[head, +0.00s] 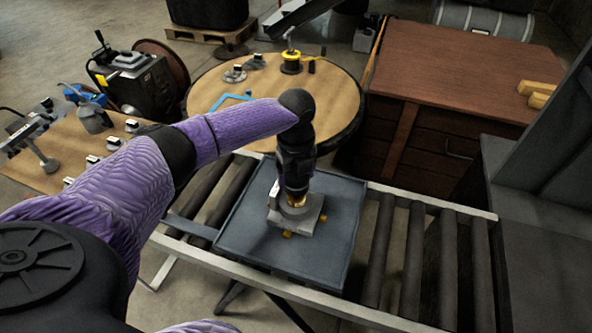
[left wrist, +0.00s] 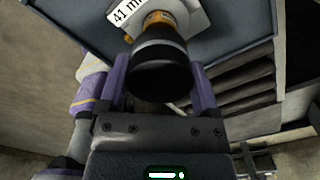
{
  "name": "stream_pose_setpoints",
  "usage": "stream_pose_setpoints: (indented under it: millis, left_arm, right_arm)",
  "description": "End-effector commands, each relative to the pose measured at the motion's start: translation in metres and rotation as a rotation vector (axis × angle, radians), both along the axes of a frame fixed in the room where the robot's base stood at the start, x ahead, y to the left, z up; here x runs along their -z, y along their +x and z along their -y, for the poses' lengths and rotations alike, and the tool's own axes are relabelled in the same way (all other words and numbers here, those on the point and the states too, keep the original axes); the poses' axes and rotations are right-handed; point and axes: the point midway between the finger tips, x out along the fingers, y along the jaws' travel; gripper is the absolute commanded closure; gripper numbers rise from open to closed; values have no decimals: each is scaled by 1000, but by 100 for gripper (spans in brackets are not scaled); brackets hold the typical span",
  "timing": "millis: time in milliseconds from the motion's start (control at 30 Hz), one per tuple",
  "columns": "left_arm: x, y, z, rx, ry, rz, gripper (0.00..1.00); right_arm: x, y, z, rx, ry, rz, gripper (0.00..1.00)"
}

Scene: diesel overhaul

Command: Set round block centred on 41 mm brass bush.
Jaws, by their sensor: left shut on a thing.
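My left gripper (head: 295,178) points down over a grey block on the tray. In the left wrist view its purple fingers (left wrist: 160,88) are shut on a dark round block (left wrist: 158,65) with a paler band. Beyond the round block, part of the brass bush (left wrist: 155,18) shows in the grey block (left wrist: 190,18), beside a white label reading 41 mm. The grey block (head: 313,214) also shows in the head view, with brass bits at its base. The round block hides much of the bush; I cannot tell if they touch or are centred. My right gripper is out of view.
The blue-grey tray (head: 248,232) rests on a roller conveyor (head: 383,250). A round wooden table (head: 335,95) with small parts stands behind it. A brown cabinet (head: 450,80) stands at the back right, and a board (head: 50,150) with tools at left.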

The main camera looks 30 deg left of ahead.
Motion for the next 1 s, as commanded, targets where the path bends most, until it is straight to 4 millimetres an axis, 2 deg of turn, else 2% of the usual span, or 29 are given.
stream_pose_setpoints:
  millis: [333,800,1000]
  left_arm:
    - [0,1,0,0,0,2,78]
    - [17,1,0,-2,1,3,78]
    - [17,1,0,-1,0,4,78]
  right_arm:
    - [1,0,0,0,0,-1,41]
    - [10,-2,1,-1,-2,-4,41]
    - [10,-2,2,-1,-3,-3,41]
